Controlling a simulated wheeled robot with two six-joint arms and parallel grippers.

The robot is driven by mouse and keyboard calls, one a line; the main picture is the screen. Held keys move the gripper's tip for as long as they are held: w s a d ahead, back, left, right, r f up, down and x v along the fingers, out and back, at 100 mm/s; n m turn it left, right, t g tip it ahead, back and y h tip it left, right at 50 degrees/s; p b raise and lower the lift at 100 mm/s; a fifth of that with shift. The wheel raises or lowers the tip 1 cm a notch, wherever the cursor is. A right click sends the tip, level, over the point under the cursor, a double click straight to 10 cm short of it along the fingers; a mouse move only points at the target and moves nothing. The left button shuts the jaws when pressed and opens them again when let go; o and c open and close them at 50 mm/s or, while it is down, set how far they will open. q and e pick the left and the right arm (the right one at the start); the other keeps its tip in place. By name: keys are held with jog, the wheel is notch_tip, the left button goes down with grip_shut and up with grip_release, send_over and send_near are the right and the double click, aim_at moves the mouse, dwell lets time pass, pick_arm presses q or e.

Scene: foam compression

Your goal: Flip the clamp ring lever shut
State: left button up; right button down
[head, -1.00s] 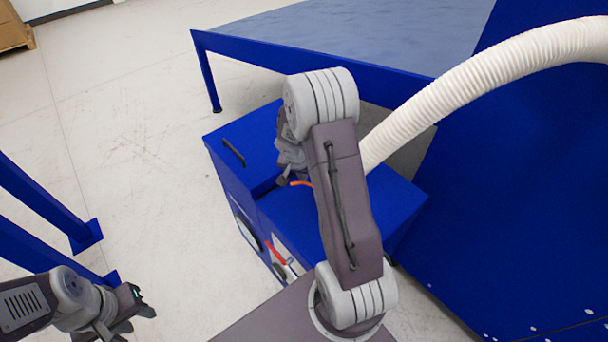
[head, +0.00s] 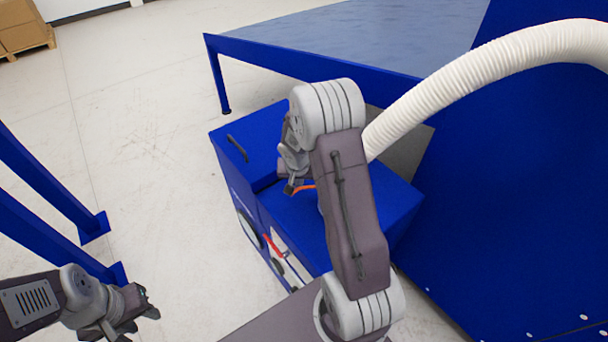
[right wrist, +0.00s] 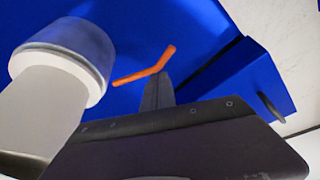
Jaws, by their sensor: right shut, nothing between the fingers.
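The orange clamp ring lever (head: 304,187) shows beside my right gripper in the head view, partly hidden by my arm. In the right wrist view the lever (right wrist: 150,68) is a bent orange bar, sticking out beside a grey collar (right wrist: 70,48) on a pale pipe. The collar seems to be the clamp ring; its joint with the lever is unclear. My right gripper (right wrist: 158,93) is shut, with empty fingers. Its tips are at or just under the lever's bend; I cannot tell if they touch. My left gripper (head: 150,302) hangs low at the left, far from the lever; its jaw opening is unclear.
The blue cabinet (head: 250,135) has a dark handle on top and a red handle (head: 272,245) on its front. A white ribbed hose (head: 480,75) arches to the right. A blue-framed table (head: 330,40) stands behind. Open floor lies left of the cabinet.

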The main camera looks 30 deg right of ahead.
jog(key=shift+s+a+f+n, duration=0.15)
jog(key=shift+s+n, duration=0.1)
jog(key=shift+n, duration=0.25)
jog(key=shift+s+a+b, duration=0.2)
jog(key=shift+s+b, duration=0.65)
jog(key=shift+s, duration=0.05)
jog(key=shift+s+r, duration=0.1)
jog(key=shift+r, duration=0.1)
jog(key=shift+w+d+r+p, duration=0.15)
jog(key=shift+w+d+p, duration=0.15)
jog(key=shift+d+p, duration=0.3)
jog(key=shift+w+d, duration=0.1)
